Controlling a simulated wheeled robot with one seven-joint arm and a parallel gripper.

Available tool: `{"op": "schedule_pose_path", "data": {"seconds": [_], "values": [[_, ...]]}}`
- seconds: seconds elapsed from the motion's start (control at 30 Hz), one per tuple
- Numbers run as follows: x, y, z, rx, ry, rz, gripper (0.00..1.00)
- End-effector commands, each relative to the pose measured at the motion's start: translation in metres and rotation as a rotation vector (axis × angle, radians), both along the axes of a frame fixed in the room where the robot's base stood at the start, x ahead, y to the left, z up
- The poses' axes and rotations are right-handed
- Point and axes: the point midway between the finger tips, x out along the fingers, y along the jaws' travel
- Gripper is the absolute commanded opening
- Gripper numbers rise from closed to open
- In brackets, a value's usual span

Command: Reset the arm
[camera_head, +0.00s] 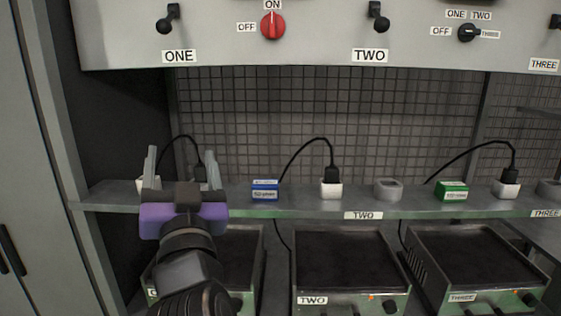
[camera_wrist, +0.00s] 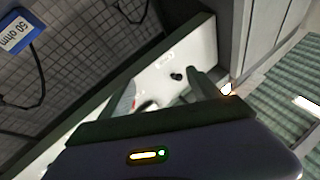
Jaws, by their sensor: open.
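My gripper (camera_head: 182,172) is open, with its two grey fingers pointing up in front of the left end of the grey shelf (camera_head: 240,206). I see nothing held between the fingers. Its purple body hides part of the shelf and of the left heating unit (camera_head: 240,250). In the wrist view, the dark gripper body fills the bottom, and one finger (camera_wrist: 205,85) shows against the light control panel (camera_wrist: 175,75). A black plug with a cable (camera_head: 199,171) shows behind the fingers. A white block (camera_head: 145,184) there is partly hidden.
The blue resistor block (camera_head: 265,190), the white plug block (camera_head: 331,188), a grey piece (camera_head: 388,189) and a green block (camera_head: 452,190) stand along the shelf. The control panel (camera_head: 320,40) overhangs above. Heating units TWO (camera_head: 348,262) and THREE (camera_head: 478,260) sit below.

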Motion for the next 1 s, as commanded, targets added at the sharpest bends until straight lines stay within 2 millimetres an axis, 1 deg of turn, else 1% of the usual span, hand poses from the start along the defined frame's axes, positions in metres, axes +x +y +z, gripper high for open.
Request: {"op": "schedule_pose_path", "data": {"seconds": [0.03,0.07,0.1,0.17,0.2,0.3,0.37,0.4,0.47,0.5,0.57,0.7,0.77,0.8,0.87,1.0], "values": [[-0.005,-0.012,-0.026,-0.037,-0.002,-0.001,0.73],[-0.009,-0.018,-0.039,-0.056,-0.007,-0.002,0.73],[-0.014,-0.026,-0.055,-0.082,-0.011,0.000,0.73],[-0.023,-0.040,-0.079,-0.118,-0.019,-0.002,0.73],[-0.030,-0.049,-0.094,-0.140,-0.021,-0.003,0.73],[-0.049,-0.074,-0.129,-0.189,-0.026,-0.008,0.73],[-0.061,-0.090,-0.149,-0.214,-0.027,-0.013,0.73],[-0.070,-0.100,-0.162,-0.231,-0.024,-0.017,0.73],[-0.084,-0.116,-0.180,-0.252,-0.022,-0.022,0.73],[-0.094,-0.127,-0.190,-0.264,-0.019,-0.027,0.73],[-0.110,-0.143,-0.206,-0.282,-0.011,-0.035,0.73],[-0.148,-0.180,-0.237,-0.316,0.013,-0.059,0.73],[-0.164,-0.196,-0.248,-0.327,0.027,-0.071,0.73],[-0.176,-0.206,-0.255,-0.333,0.037,-0.079,0.73],[-0.194,-0.221,-0.265,-0.341,0.057,-0.093,0.73],[-0.235,-0.254,-0.283,-0.354,0.112,-0.127,0.73]]}}
